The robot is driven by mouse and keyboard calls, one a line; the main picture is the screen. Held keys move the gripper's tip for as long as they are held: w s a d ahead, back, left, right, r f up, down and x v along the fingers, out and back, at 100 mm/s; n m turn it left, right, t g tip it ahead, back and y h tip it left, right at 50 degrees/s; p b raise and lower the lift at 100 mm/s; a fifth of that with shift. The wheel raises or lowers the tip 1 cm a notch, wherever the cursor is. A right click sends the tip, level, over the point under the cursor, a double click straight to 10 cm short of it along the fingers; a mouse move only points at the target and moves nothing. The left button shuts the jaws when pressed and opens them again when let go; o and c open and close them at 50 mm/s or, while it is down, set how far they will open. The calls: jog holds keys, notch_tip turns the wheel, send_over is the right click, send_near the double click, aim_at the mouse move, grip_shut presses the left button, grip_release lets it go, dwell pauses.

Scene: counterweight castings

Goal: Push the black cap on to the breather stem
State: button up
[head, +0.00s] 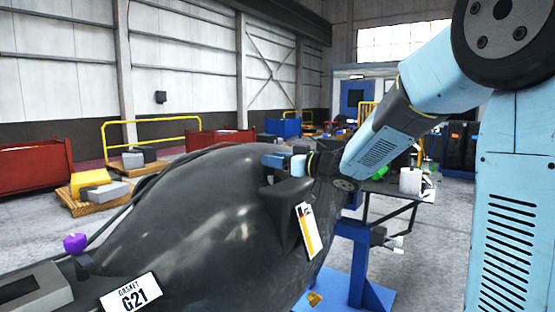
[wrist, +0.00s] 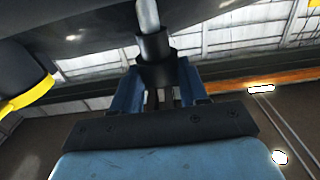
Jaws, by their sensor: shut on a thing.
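The black cap (wrist: 157,72) is between the blue fingers of my gripper (wrist: 160,78) in the wrist view, and the gripper is shut on it. Stem and cap look in line; how far the cap sits over the stem I cannot tell. In the head view my gripper (head: 284,162) is at the upper right side of the big black casting (head: 200,200). The cap and stem cannot be made out there.
Pallets (head: 97,197) and red bins (head: 33,165) stand at the left, well away.

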jog(key=shift+f, duration=0.9)
jog(key=o, duration=1)
jog(key=shift+c, duration=0.2)
jog(key=v, duration=1.3)
jog(key=shift+s+d, duration=0.25)
jog(key=shift+d, duration=0.05)
jog(key=shift+f, duration=0.1)
